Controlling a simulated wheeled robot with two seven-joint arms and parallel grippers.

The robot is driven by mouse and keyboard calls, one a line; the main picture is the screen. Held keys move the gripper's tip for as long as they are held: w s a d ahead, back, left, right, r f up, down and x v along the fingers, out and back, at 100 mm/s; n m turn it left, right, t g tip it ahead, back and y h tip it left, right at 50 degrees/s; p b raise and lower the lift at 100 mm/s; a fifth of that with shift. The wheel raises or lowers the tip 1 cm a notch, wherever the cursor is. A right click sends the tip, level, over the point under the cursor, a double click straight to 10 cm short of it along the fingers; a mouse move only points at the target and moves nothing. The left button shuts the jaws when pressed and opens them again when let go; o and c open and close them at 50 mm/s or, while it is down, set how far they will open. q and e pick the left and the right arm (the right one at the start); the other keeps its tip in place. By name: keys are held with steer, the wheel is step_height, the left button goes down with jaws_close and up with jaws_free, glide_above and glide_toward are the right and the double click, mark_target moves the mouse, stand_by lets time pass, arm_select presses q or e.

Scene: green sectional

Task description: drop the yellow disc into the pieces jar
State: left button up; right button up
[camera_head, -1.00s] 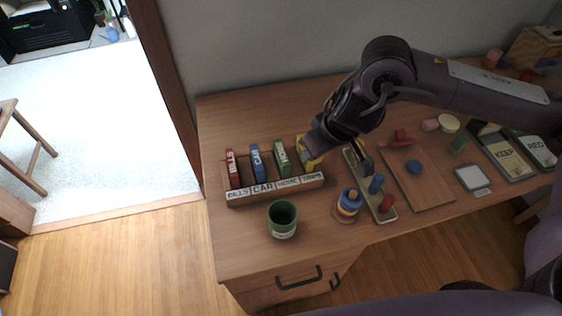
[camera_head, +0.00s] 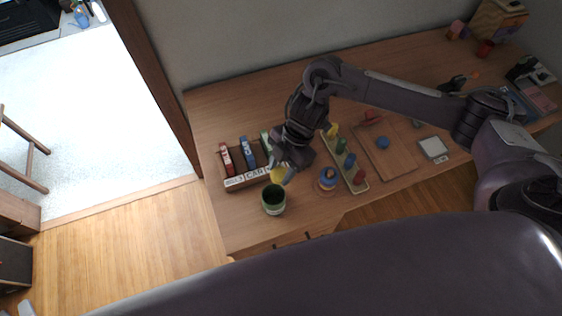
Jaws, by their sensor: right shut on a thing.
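The yellow disc (camera_head: 279,175) is in my right gripper (camera_head: 284,168), which points down and is shut on it. The disc is just above the back rim of the green pieces jar (camera_head: 273,203), close over its opening. From this angle I cannot tell whether the disc touches the rim. The jar stands upright near the front left of the desk, and its inside looks dark. My left gripper does not show in the view.
A wooden rack (camera_head: 247,179) with several coloured blocks stands behind the jar, partly hidden by my right gripper. A wooden board (camera_head: 392,160) with a blue disc lies farther right.

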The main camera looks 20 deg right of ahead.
mark_target(281, 178)
step_height(281, 178, down, 5)
steer(key=b, duration=0.4)
steer(key=shift+w+f+b, duration=0.1)
steer(key=shift+f+b, duration=0.3)
steer(key=shift+b, duration=0.2)
steer(key=o, duration=1)
steer(key=shift+o, duration=0.2)
steer(key=shift+r, duration=0.15)
